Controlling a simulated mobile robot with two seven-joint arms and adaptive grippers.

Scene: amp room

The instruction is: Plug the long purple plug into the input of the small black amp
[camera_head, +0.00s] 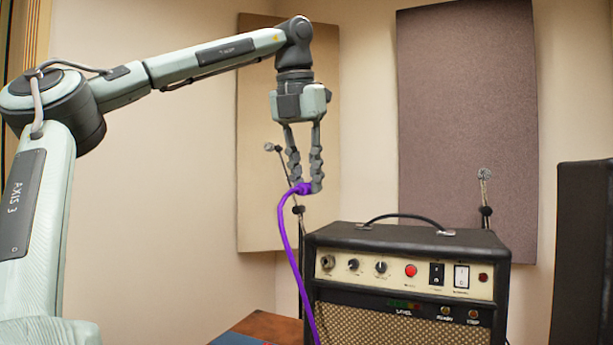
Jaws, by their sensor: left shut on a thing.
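My left gripper (305,186) points down from the bent left arm and is shut on the purple plug (302,188). It holds the plug in the air, above and a little left of the small black amp (407,239). A purple cable (289,244) hangs from the plug and runs down past the amp's left front edge. The amp has a cream control panel with a round input jack (327,262) at its left end, then knobs, a red light and switches. The plug's metal tip cannot be made out. My right gripper is not in view.
A black handle (405,219) arches over the amp's top. A microphone stand (299,235) rises behind the amp's left side, and another microphone (485,190) stands behind its right. A large black cabinet (584,260) is at the far right. A brown wooden surface (270,328) shows at lower left.

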